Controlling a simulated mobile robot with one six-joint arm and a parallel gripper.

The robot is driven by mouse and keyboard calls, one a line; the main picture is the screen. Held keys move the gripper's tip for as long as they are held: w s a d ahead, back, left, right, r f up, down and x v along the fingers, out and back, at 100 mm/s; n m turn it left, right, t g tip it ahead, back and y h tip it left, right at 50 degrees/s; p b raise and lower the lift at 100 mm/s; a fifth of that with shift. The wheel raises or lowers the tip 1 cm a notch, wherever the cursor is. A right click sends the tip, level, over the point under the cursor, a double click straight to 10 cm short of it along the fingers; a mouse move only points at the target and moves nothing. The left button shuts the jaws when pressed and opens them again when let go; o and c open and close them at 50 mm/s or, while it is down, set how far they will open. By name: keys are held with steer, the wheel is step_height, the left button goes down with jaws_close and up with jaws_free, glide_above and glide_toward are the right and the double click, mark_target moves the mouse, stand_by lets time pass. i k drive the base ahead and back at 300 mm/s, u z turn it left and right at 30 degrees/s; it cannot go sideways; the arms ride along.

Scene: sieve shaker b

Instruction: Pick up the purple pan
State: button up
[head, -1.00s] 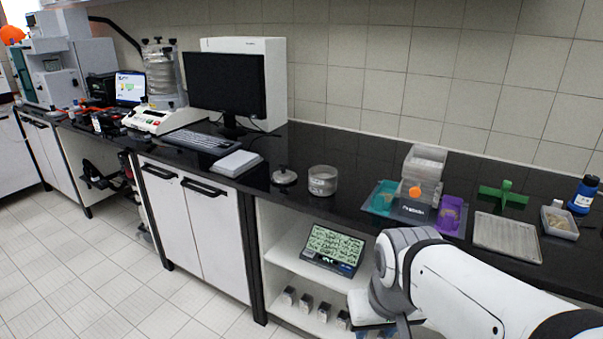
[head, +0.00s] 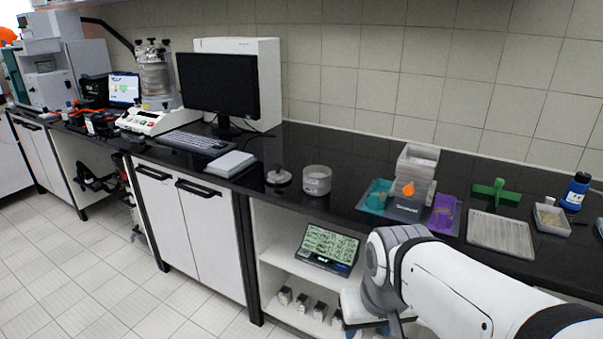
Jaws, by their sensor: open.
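My arm comes in from the lower right and bends down in front of the counter, below and nearer than the pan. The end of my arm runs to the bottom edge of the picture, and my gripper's fingers do not show.
A teal pan (head: 376,197) lies left of the device. A grey tray (head: 500,235), a green cross-shaped object (head: 496,193), a small tray of grains (head: 551,219) and a blue bottle (head: 575,192) stand to the right.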

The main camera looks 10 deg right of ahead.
mark_target(443, 214)
steer(key=z, duration=0.45)
steer(key=i, duration=0.9)
steer(key=z, duration=0.15)
